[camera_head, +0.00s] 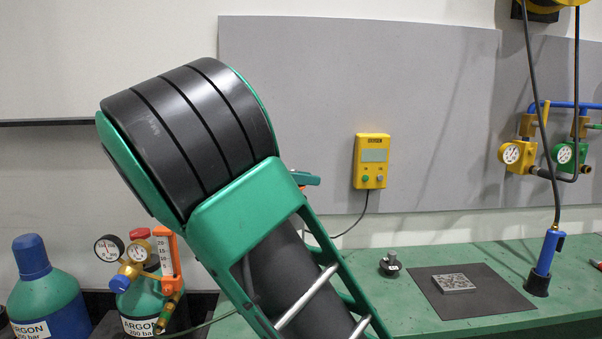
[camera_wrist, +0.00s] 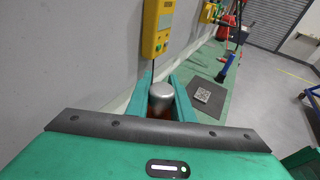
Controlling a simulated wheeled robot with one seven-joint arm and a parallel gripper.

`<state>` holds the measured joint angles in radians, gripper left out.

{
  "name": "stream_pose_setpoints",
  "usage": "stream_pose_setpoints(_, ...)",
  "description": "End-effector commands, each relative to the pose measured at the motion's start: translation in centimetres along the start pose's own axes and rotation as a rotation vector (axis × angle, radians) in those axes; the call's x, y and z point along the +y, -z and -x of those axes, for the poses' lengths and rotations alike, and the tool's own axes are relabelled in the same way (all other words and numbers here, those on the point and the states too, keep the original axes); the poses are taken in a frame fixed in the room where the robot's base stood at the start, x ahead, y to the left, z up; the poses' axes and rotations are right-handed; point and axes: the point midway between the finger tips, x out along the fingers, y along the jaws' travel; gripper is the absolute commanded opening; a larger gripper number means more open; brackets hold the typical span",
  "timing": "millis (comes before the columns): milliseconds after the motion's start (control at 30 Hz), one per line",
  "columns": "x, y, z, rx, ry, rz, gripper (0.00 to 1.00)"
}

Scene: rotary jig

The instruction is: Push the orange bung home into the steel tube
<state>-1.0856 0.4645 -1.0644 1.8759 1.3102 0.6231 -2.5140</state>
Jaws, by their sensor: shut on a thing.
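My gripper (camera_wrist: 166,86) shows in the wrist view with its two green fingers shut on a silver cylinder, which looks like the steel tube (camera_wrist: 161,91). An orange-brown part, perhaps the orange bung (camera_wrist: 158,113), shows just below the silver, between the fingers and close to the palm. The dark palm edge hides its lower end, so I cannot tell how far it sits in the tube. In the head view my arm hides most of the gripper; only a small green tip (camera_head: 308,178) shows past it.
A yellow meter (camera_head: 372,160) hangs on the grey wall panel beyond the gripper. The green bench (camera_head: 465,258) carries a small metal knob (camera_head: 390,264), a black mat (camera_head: 500,300) with a patterned plate (camera_head: 454,282), and a blue torch (camera_head: 546,258). Argon cylinders (camera_head: 45,290) stand left.

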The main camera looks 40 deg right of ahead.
Motion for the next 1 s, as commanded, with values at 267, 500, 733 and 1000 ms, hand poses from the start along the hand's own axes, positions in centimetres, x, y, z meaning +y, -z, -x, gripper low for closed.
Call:
stream_pose_setpoints(267,-0.03,0.95,-0.23,0.000,0.000,-0.001,0.00)
stream_pose_setpoints(500,-0.03,1.00,-0.25,0.000,0.000,-0.001,0.00)
stream_pose_setpoints(733,-0.04,0.99,-0.26,0.001,0.000,-0.001,0.00)
stream_pose_setpoints(1000,-0.22,1.01,-0.17,0.001,-0.001,-0.001,0.00)
